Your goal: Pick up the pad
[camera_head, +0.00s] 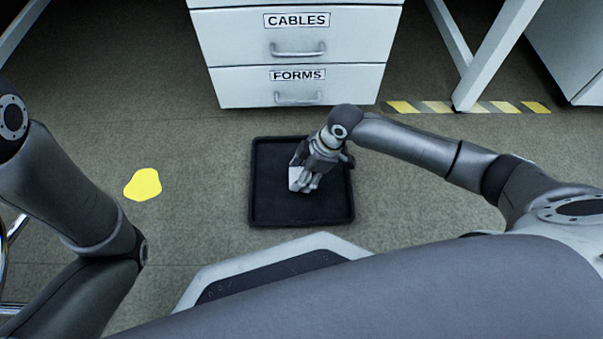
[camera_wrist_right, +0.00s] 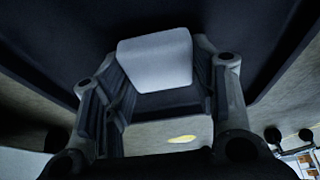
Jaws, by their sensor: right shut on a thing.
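The pad (camera_head: 295,177) is a small whitish block at my right gripper (camera_head: 304,183), over the black tray (camera_head: 263,213) on the floor. In the right wrist view the pad (camera_wrist_right: 156,60) sits between the two fingers of my right gripper (camera_wrist_right: 160,78), which is shut on it. The fingers hide part of the pad in the head view. I cannot tell whether the pad touches the tray floor. Of my left arm only the links show at the left; its gripper is out of view.
A white drawer cabinet (camera_head: 297,50) labelled CABLES and FORMS stands just behind the tray. A flat yellow patch (camera_head: 143,185) lies on the floor left of the tray. Yellow-and-white floor tape (camera_head: 470,107) and a white table leg (camera_head: 487,65) are at the back right.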

